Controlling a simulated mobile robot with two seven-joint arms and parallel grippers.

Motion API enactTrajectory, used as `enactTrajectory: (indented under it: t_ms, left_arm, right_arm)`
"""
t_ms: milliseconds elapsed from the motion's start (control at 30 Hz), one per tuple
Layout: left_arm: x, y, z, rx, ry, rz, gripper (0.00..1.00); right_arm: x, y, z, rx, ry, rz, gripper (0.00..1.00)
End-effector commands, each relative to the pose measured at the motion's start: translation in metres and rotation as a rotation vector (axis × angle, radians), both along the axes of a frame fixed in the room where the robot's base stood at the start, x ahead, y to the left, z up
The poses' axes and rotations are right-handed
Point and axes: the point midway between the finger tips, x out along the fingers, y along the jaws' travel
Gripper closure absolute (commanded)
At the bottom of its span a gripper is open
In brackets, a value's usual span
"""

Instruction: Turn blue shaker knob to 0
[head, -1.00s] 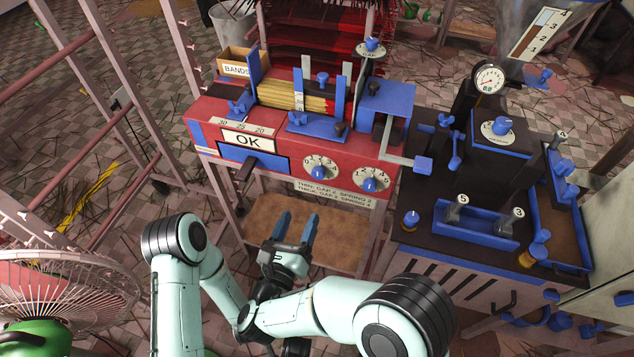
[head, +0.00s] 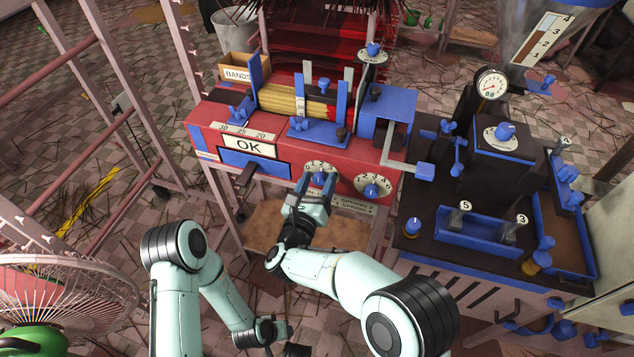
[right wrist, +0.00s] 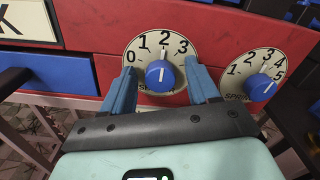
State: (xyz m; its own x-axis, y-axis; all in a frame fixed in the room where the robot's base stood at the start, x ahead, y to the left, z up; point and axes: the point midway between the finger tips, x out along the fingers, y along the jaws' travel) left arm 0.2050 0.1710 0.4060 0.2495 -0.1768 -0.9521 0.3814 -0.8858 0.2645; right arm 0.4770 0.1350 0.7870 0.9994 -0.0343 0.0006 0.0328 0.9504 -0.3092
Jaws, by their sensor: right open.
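The blue shaker knob (right wrist: 160,76) sits on a cream dial (right wrist: 184,57) marked 0 to 3 on the red machine front. Its white pointer line stands nearly upright, toward the 2. In the head view the knob (head: 319,179) is at the left of two dials. My right gripper (right wrist: 162,80) is open, with one blue finger on each side of the knob; contact cannot be told. The right gripper also shows at the dial in the head view (head: 316,190). The dial's label is mostly hidden by fingers and knob. My left gripper (head: 272,331) is low in the head view, its fingers unclear.
A second blue knob (right wrist: 259,86) on a similar dial is close to the right finger. A dark lever handle (head: 246,174) sticks out left of the dials. The OK panel (head: 248,147) is above left. A dark blue-trimmed station (head: 440,225) stands to the right.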

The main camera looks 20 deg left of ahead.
Motion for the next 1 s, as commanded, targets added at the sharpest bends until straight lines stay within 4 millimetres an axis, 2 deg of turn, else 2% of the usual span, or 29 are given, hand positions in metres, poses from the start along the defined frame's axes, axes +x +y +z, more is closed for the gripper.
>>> enactTrajectory:
  t_ms: [133, 167, 300, 333, 667, 1000]
  left_arm:
    - [0.0002, 0.0001, 0.0001, 0.0, -0.001, 0.0, 0.57]
    - [0.0002, 0.0001, 0.0001, 0.0, -0.001, 0.0, 0.57]
    - [0.0002, 0.0, 0.0002, 0.0, 0.0, 0.0, 0.57]
    - [0.0002, 0.0, 0.0002, 0.0, 0.0, 0.0, 0.57]
    - [0.0015, 0.0006, -0.0011, 0.002, -0.004, 0.001, 0.57]
    - [0.0098, 0.0051, -0.0064, 0.012, -0.024, 0.01, 0.57]
  right_arm:
    - [-0.0001, 0.0, -0.0001, 0.0, 0.0, 0.0, 0.4]
    - [-0.0002, 0.0001, -0.0001, 0.0, 0.0, 0.0, 0.43]
    - [-0.0003, 0.0001, -0.0001, 0.0, 0.0, 0.0, 0.89]
    - [-0.0003, 0.0001, -0.0001, 0.0, 0.0, 0.0, 0.96]
    - [-0.0004, 0.0001, -0.0004, -0.032, 0.002, 0.0, 0.96]
    - [-0.0005, 0.0008, -0.0008, -0.243, 0.01, 0.001, 0.96]
